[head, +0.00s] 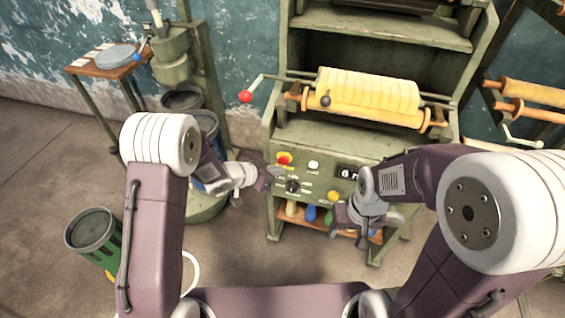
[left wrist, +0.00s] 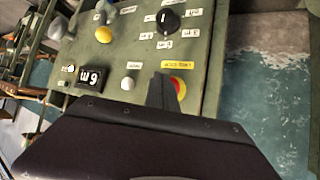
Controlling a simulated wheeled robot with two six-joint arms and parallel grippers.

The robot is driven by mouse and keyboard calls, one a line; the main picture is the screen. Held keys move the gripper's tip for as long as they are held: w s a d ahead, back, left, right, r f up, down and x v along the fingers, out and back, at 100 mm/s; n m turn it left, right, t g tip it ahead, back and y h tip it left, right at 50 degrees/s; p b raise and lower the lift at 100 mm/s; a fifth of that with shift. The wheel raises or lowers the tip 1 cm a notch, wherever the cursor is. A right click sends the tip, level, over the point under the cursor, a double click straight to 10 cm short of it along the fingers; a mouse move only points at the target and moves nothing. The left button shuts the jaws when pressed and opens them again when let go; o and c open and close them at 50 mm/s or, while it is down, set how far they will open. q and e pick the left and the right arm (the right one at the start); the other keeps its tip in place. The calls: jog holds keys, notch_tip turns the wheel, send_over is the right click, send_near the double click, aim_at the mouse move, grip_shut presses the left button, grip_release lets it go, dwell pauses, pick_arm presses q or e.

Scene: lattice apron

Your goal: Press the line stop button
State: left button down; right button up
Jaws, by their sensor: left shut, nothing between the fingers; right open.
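The likely line stop button is a red button with a yellow collar (head: 284,158) at the upper left of the green machine's front panel. It also shows in the left wrist view (left wrist: 180,88), partly hidden behind my finger, with a small yellow label beside it that I cannot read surely. My left gripper (head: 270,176) is shut and empty, just below and left of the button; its fingertip (left wrist: 160,88) overlaps the button's edge in the wrist view. I cannot tell whether they touch. My right gripper (head: 346,222) is open at the panel's lower right.
The panel also holds a white button (head: 313,165), a black selector knob (head: 292,186), a number display (head: 348,173) and a yellow button (head: 333,196). Above are a yellow roller (head: 367,93) and a red-knobbed crank (head: 246,96). A green bin (head: 93,235) stands at left.

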dwell(0.6)
pick_arm(q)
jog(key=shift+w+d+p, duration=0.15)
jog(key=shift+w+p, duration=0.25)
jog(key=shift+w+d+p, duration=0.15)
jog(key=shift+w+p, duration=0.15)
jog(key=shift+w, duration=0.1)
dwell(0.5)
jog(key=shift+s, duration=0.1)
dwell(0.3)
jog(key=shift+s+a, duration=0.25)
jog(key=shift+s, duration=0.45)
